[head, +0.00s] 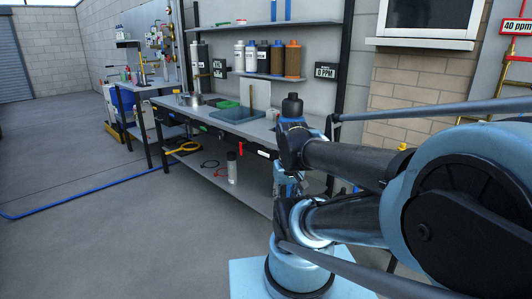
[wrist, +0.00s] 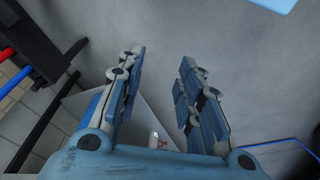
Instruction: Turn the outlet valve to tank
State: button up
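My gripper (wrist: 162,60) is open in the wrist view, its two jointed blue-grey fingers apart with nothing between them. Grey floor or wall surface fills the gap behind the fingers. In the head view my arm covers the right half, and I cannot make out the fingertips clearly. I cannot tell which part is the outlet valve. A small red handle (head: 239,148) shows at the front edge of the workbench. A small yellow part (head: 403,147) shows beside a grey bar, partly behind my arm. No tank is clearly identifiable.
The workbench (head: 262,131) stands along the wall, with a blue-green tray (head: 235,114) on it. Filter housings and bottles (head: 263,57) stand on a shelf above. A blue hose (head: 80,198) lies on the open floor at left.

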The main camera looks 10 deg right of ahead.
jog(key=o, duration=1.2)
jog(key=shift+s+d+r+n, duration=0.15)
jog(key=shift+r+n, duration=0.25)
jog(key=shift+r, duration=0.5)
notch_tip(320, 180, up, 12)
jog(key=n+h, duration=0.4)
jog(key=n, duration=2)
send_over(263, 153)
jog(key=s+a, duration=0.4)
jog(key=a, duration=0.1)
jog(key=x, duration=1.6)
jog(key=shift+w+a+f, duration=0.3)
jog(key=shift+w+f, duration=0.05)
jog(key=shift+w, duration=0.05)
